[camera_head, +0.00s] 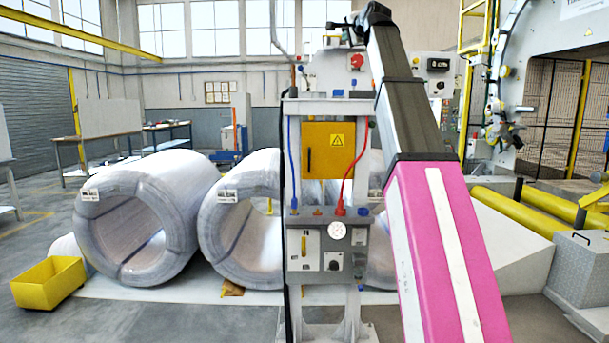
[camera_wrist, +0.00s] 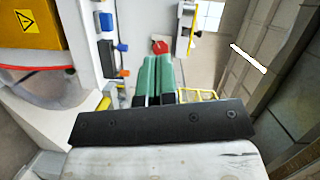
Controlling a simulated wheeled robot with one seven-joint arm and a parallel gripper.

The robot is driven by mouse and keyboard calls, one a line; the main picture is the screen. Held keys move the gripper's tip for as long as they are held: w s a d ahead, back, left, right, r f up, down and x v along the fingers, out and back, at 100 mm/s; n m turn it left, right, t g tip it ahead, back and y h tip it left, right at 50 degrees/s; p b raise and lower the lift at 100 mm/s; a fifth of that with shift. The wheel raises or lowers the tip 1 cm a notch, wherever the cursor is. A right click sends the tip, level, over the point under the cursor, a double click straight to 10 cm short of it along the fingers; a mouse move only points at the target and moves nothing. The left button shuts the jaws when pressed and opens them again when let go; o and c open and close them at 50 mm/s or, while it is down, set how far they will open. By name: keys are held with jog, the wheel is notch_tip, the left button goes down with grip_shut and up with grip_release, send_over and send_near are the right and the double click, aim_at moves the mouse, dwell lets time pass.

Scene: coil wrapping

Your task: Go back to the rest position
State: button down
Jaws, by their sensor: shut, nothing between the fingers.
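My gripper (camera_wrist: 154,62) shows in the wrist view as two green fingers lying side by side with dark bases. They are shut with nothing held between them. A black bar and a pale worn surface of my own fill the bottom of that view. In the head view my arm, pink below and dark grey above, rises at the right of centre, in front of the machine stand. I cannot clearly make out the gripper there.
The machine stand (camera_head: 330,294) has a yellow warning box (camera_head: 328,150), also in the wrist view (camera_wrist: 30,24), and a red cable (camera_head: 351,175). Large wrapped coils (camera_head: 135,232) stand at left, beside a yellow bin (camera_head: 48,284). Yellow rollers (camera_head: 512,217) lie at right. Grey floor is open at front left.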

jog(key=w+f+n+g+h, duration=0.1)
jog(key=w+f+g, duration=0.15)
jog(key=f, duration=1.25)
jog(key=w+f+n+g+h, duration=0.1)
jog(key=w+f+g, duration=0.15)
jog(key=f, duration=1.25)
notch_tip(320, 180, down, 25)
jog(key=s+d+n+g+h, duration=0.1)
jog(key=s+d+n+g, duration=0.1)
jog(key=s+n+g, duration=0.1)
jog(key=s+f+n+g, duration=0.1)
jog(key=s+f, duration=0.3)
jog(key=f, duration=0.4)
jog(key=s+f+n+g+h, duration=0.15)
jog(key=s+f, duration=0.25)
jog(key=f, duration=0.4)
jog(key=s+f+n+g, duration=0.1)
jog(key=s+f+g, duration=0.15)
jog(key=f, duration=0.65)
jog(key=s+d+f+n+g, duration=0.2)
jog(key=s+f+n+g, duration=0.1)
jog(key=s+f, duration=1.4)
jog(key=shift+s+d+h, duration=0.2)
jog(key=shift+s+h, duration=0.25)
jog(key=shift+s, duration=0.55)
